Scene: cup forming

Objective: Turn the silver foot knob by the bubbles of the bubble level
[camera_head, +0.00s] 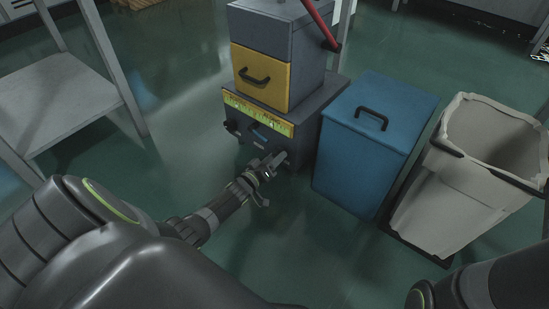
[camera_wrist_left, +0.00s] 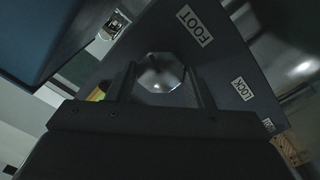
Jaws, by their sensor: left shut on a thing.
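The silver foot knob (camera_wrist_left: 161,73) shows in the left wrist view as a faceted, shiny knob on a dark panel beside a white FOOT label (camera_wrist_left: 194,26). My left gripper (camera_wrist_left: 161,88) has one finger on each side of the knob and is shut on it. In the head view my left gripper (camera_head: 272,166) is at the lower front of the dark machine base (camera_head: 312,108), and the knob is hidden there. My right gripper is out of view; only part of my right arm shows at the lower right.
A grey box with a yellow drawer (camera_head: 262,78) stands on the base. A blue lidded bin (camera_head: 365,150) is close to its right, then a beige open bin (camera_head: 455,190). A grey shelf (camera_head: 60,105) stands left. Green floor is clear in front.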

